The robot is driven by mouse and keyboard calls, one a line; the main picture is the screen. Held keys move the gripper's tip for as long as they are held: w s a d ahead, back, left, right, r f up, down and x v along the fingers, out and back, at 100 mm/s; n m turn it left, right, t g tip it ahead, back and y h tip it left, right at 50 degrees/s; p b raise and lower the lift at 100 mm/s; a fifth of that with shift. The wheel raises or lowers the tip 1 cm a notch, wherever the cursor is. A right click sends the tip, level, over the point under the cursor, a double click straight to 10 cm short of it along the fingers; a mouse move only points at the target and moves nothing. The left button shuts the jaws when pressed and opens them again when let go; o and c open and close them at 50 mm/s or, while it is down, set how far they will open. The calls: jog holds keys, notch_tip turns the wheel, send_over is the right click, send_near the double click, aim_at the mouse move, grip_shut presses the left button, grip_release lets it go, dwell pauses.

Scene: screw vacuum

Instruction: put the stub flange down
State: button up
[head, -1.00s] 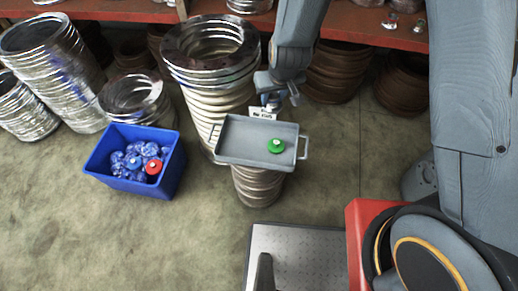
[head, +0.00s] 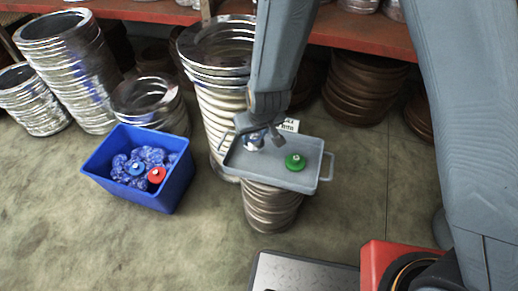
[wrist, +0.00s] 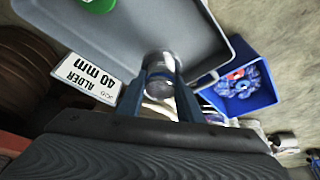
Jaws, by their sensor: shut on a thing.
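The stub flange (head: 254,141) is a small shiny metal piece at the left part of the grey tray in the head view. My gripper (head: 260,134) is shut on it from above. In the wrist view the round flange (wrist: 160,68) sits between the two fingers of my gripper (wrist: 160,85), over the tray floor. I cannot tell whether its underside touches the tray. The grey tray (head: 262,173) stands on a stack of metal rings and also fills the top of the wrist view (wrist: 150,28). Fingers hide part of the flange.
A green-topped piece (head: 295,162) lies in the tray to the right. A white label card (head: 289,125) reading "ALDER 40 mm" in the wrist view is at the tray's back edge. A blue bin (head: 120,182) with blue-wrapped pieces stands left. Tall ring stacks (head: 215,105) rise behind.

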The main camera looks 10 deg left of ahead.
aim_at(254, 145)
jog(key=shift+f+b, duration=0.5)
jog(key=shift+f, duration=1.9)
jog(key=shift+f, duration=0.2)
jog(key=o, duration=1.2)
jog(key=shift+r, duration=0.1)
jog(key=s+d+r+m+g+p, duration=0.15)
jog(key=d+r, duration=0.25)
jog(key=r, duration=0.4)
jog(key=s+d+r+p, duration=0.1)
jog(key=s+d+r, duration=0.2)
jog(key=d+r, duration=0.3)
jog(key=s+d+r+m+p, duration=0.1)
jog(key=s+d+r, duration=0.15)
jog(key=r, duration=0.65)
jog(key=s+d+r, duration=0.2)
jog(key=s+d, duration=0.1)
jog(key=d, duration=0.1)
jog(key=s+d+r+m+g+h, duration=0.1)
jog(key=s+d+r, duration=0.2)
jog(key=d, duration=0.1)
jog(key=s+d+r+g, duration=0.1)
jog(key=s+d+r, duration=0.2)
jog(key=shift+d+r+m+h, duration=0.15)
jog(key=shift+d+m+h, duration=0.2)
jog(key=shift+d+h, duration=0.05)
